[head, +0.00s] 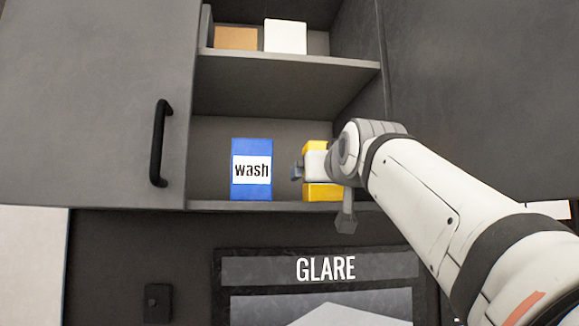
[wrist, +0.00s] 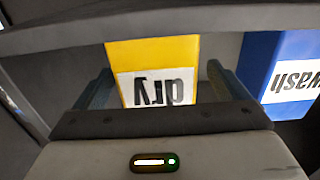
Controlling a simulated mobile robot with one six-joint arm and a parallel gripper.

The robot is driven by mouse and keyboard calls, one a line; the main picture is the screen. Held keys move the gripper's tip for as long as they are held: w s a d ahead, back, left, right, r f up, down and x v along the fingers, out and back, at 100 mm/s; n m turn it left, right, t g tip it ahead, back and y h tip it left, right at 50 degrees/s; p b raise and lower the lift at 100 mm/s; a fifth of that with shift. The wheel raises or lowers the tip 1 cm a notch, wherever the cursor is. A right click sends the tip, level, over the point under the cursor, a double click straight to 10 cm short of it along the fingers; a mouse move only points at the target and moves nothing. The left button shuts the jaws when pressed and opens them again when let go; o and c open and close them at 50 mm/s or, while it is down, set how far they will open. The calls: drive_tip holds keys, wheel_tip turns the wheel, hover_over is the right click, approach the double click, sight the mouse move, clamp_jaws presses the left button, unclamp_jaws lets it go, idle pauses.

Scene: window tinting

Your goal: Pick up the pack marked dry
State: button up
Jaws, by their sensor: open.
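The yellow pack marked dry (head: 322,191) stands on the lower shelf in the head view, mostly hidden behind my arm's wrist. In the wrist view the dry pack (wrist: 151,56) appears upside down, with its white label between my two fingers. My gripper (wrist: 160,88) is open, one finger to each side of the pack's label in that view. I cannot tell whether the fingers touch the pack. In the head view a fingertip of my gripper (head: 297,172) shows at the pack's left side.
A blue pack marked wash (head: 251,188) stands left of the dry pack, with a gap between. The upper shelf (head: 290,84) holds an orange-brown box (head: 236,39) and a white box (head: 286,37). A grey cabinet door with a black handle (head: 160,143) is at the left. A GLARE panel (head: 325,268) is below.

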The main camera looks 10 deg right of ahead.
drive_tip(key=shift+w+d+p, duration=0.15)
drive_tip(key=shift+w+p, duration=0.15)
drive_tip(key=shift+w, duration=0.95)
drive_tip(key=shift+s, duration=0.1)
drive_tip(key=c, duration=1.1)
drive_tip(key=shift+r, duration=0.1)
drive_tip(key=shift+c, duration=0.2)
drive_tip(key=shift+r+p, duration=0.55)
drive_tip(key=shift+r, duration=4.35)
